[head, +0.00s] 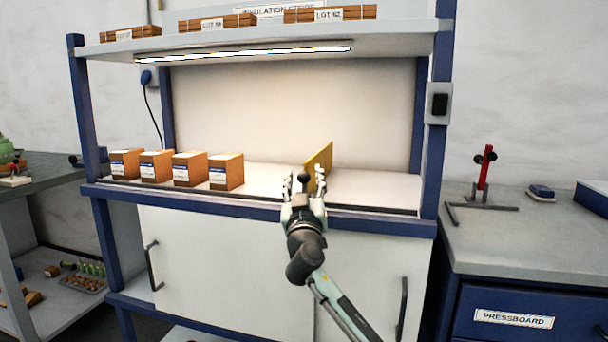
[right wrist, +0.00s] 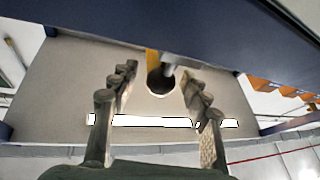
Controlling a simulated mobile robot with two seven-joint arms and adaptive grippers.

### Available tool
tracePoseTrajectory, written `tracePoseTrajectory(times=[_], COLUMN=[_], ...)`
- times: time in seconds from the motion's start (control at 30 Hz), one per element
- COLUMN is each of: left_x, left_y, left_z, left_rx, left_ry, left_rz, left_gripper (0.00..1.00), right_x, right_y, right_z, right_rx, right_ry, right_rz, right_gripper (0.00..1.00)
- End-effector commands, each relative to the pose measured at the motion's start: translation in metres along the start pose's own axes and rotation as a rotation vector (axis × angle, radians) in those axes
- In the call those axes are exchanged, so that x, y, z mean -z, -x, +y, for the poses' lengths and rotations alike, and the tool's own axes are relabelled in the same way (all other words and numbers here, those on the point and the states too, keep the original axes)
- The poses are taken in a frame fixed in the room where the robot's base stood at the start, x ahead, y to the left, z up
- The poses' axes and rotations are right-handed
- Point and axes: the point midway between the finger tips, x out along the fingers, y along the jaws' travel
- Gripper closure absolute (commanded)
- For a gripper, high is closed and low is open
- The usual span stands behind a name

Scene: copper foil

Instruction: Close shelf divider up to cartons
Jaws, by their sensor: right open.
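A yellow shelf divider (head: 322,162) stands upright on the white shelf, to the right of a row of several brown cartons (head: 226,172), with a wide gap of bare shelf between them. A dark round knob (head: 304,177) shows at its front edge. My right gripper (head: 304,182) is open at the shelf's front edge, by the divider. In the right wrist view, the open fingers of my right gripper (right wrist: 160,88) stand on either side of the knob (right wrist: 160,82), apart from it. A yellow strip of the divider (right wrist: 152,62) shows behind. My left gripper is not in view.
The shelf's blue front rail (head: 150,197) runs below the gripper. An upper shelf (head: 270,42) with a lit lamp hangs above. A blue post (head: 430,150) bounds the right. The bare shelf (head: 268,178) between cartons and divider is clear.

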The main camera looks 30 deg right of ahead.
Motion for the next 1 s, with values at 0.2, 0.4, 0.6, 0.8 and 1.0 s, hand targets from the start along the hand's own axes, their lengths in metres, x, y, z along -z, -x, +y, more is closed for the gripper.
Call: tracePoseTrajectory(times=[0.2, 0.4, 0.6, 0.8, 1.0], left_x=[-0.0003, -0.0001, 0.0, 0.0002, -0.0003], left_y=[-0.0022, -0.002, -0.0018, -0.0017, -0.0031], left_z=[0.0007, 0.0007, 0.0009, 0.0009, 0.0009], left_rx=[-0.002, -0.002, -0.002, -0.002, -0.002], left_ry=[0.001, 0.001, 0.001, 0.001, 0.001], left_rz=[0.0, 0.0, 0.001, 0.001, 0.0], left_gripper=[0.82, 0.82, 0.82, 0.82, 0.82], right_x=[-0.0011, -0.001, -0.001, -0.001, -0.0016], right_y=[-0.0042, -0.004, -0.0039, -0.0038, -0.0038], right_z=[-0.0004, -0.0003, -0.0003, -0.0003, -0.0015], right_rx=[0.001, 0.001, 0.001, 0.001, 0.0], right_ry=[0.001, 0.001, 0.001, 0.001, 0.0], right_rz=[-0.002, -0.002, -0.002, -0.002, -0.002], right_gripper=[0.53, 0.64, 0.89, 1.0, 1.0])
